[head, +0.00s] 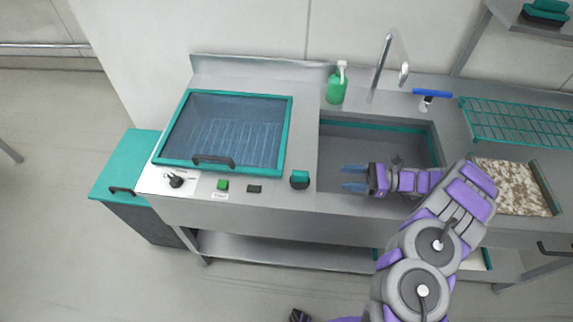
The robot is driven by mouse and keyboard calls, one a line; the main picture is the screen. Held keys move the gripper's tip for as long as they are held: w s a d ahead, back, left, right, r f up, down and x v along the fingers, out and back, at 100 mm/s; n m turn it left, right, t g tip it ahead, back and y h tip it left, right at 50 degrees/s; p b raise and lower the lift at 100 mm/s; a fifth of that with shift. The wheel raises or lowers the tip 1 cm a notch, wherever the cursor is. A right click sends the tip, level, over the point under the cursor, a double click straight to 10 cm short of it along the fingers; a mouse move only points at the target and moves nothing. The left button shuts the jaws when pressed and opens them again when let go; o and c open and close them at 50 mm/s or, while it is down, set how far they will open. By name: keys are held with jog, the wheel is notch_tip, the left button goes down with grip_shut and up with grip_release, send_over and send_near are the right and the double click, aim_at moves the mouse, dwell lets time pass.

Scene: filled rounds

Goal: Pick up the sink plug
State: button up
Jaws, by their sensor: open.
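A small dark round piece with a teal block on top (300,180) sits on the steel counter, just left of the sink's front left corner. It looks like the sink plug, but it is too small to be sure. My gripper (343,178) is over the left front part of the sink basin (355,137), with its two blue fingers pointing left. The fingers are apart with nothing between them. The gripper is to the right of the teal-topped piece and not touching it. My arm hides the right front part of the sink.
A glass-lidded teal machine (225,130) stands left, with a knob (176,181) and buttons in front. Behind the basin are a green soap bottle (336,88), a tall tap (381,65) and a blue-handled tool (431,95). A teal rack (515,122) and speckled tray (512,187) are right.

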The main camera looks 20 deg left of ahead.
jog(key=d, duration=0.2)
jog(key=b, duration=0.2)
send_near(300, 173)
jog(key=x, duration=0.6)
jog(key=shift+w+f, duration=0.15)
jog(key=shift+f, duration=0.2)
jog(key=b+x, duration=0.2)
jog(key=x, duration=0.3)
jog(key=shift+d+r, duration=0.1)
jog(key=shift+d, duration=0.4)
jog(key=shift+c, duration=0.3)
jog(key=shift+d+r, duration=0.1)
jog(key=shift+d, duration=0.15)
jog(key=c, duration=0.3)
jog(key=shift+a, duration=0.25)
grip_shut()
